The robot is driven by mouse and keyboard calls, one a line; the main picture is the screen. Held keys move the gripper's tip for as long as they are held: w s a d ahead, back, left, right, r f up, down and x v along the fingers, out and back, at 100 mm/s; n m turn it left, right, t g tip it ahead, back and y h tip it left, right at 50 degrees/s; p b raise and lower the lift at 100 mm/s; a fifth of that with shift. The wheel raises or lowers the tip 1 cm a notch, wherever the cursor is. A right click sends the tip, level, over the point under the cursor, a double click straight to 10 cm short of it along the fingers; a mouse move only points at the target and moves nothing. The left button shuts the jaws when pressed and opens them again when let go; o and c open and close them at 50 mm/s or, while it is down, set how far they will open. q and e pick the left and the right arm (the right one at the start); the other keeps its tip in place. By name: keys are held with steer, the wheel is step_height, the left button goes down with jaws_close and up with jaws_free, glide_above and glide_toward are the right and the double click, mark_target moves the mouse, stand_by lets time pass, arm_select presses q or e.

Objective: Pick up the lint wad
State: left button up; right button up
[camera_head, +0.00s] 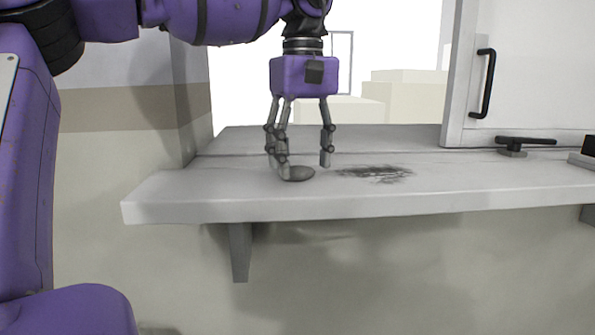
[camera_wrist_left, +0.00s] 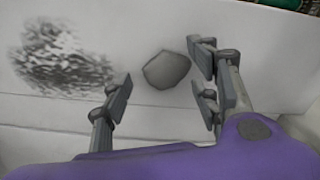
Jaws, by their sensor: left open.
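The lint wad looks to be the small grey rounded lump (camera_head: 299,173) on the pale shelf (camera_head: 240,207), towards its left part. It also shows in the left wrist view (camera_wrist_left: 167,70), between the spread fingers. My left gripper (camera_head: 303,168) points down over the lump, open and empty. In the head view its left fingers overlap the lump's left side, and its right finger is to the right of the lump. I cannot tell whether any finger touches it. In the left wrist view the gripper (camera_wrist_left: 163,90) has visible gaps to the lump. My right gripper is not in view.
A dark smudge (camera_head: 376,173) marks the shelf right of the lump. A white cabinet door with a black handle (camera_head: 484,83) stands at the right. A dark lever (camera_head: 525,141) is below it. A wall corner (camera_head: 191,90) rises behind the shelf's left end.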

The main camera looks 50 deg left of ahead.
arm_select(q)
steer(key=shift+f, duration=0.35)
steer(key=shift+c, duration=0.5)
steer(key=c, duration=0.6)
steer(key=shift+c, duration=0.4)
